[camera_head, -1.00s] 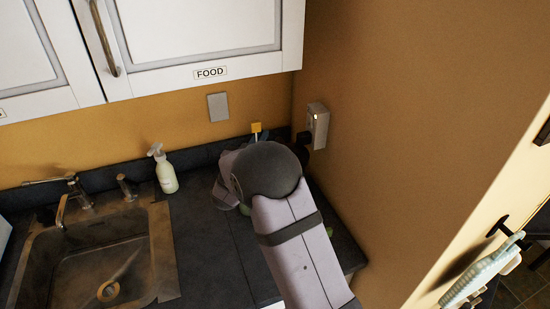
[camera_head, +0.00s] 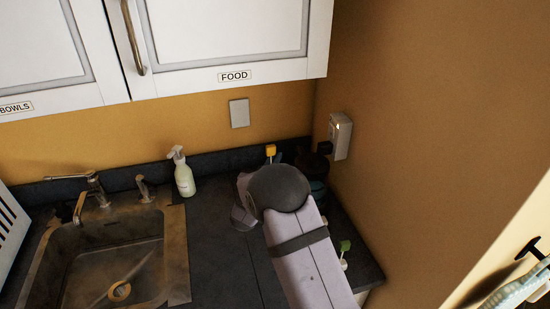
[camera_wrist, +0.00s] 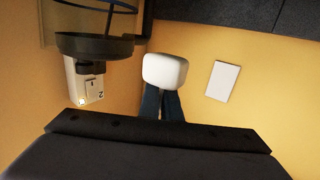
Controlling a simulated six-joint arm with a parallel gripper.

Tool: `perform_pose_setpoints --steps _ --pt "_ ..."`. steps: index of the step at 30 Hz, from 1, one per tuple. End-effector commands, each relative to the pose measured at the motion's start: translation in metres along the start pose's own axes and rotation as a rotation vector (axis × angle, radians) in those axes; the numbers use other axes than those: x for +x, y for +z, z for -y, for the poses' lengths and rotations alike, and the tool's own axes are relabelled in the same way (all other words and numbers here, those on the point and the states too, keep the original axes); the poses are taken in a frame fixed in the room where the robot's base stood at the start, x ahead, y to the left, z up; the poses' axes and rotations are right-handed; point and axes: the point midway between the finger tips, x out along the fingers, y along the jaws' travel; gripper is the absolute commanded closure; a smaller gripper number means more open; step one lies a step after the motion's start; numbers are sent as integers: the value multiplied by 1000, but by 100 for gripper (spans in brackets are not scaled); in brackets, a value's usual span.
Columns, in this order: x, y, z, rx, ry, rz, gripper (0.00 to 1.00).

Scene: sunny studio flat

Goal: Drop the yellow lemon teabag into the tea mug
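In the wrist view my gripper (camera_wrist: 164,98) has its two dark fingers close together, with a pale, rounded teabag (camera_wrist: 165,71) at their tips. In the head view a small yellow piece (camera_head: 270,150), which looks like the lemon teabag's tag, shows just above my arm's wrist, near the back wall. I cannot make out the tea mug for certain. A teal vessel (camera_head: 317,188) stands right of my wrist, partly hidden by it.
A dark round vessel (camera_wrist: 95,45) stands in the back right corner, below a wall socket (camera_head: 340,135). A small green-topped item (camera_head: 345,245) is near the counter's right end. A soap bottle (camera_head: 183,174) and sink (camera_head: 110,250) are at left, with bare counter between sink and arm.

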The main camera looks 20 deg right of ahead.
Motion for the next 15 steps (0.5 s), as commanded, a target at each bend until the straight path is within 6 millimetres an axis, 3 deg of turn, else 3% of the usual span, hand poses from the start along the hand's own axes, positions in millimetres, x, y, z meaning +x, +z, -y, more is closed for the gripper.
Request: perform_pose_setpoints --steps 6,15 --pt "1 22 0 0 0 0 100" --pt "1 26 0 1 0 -1 100"
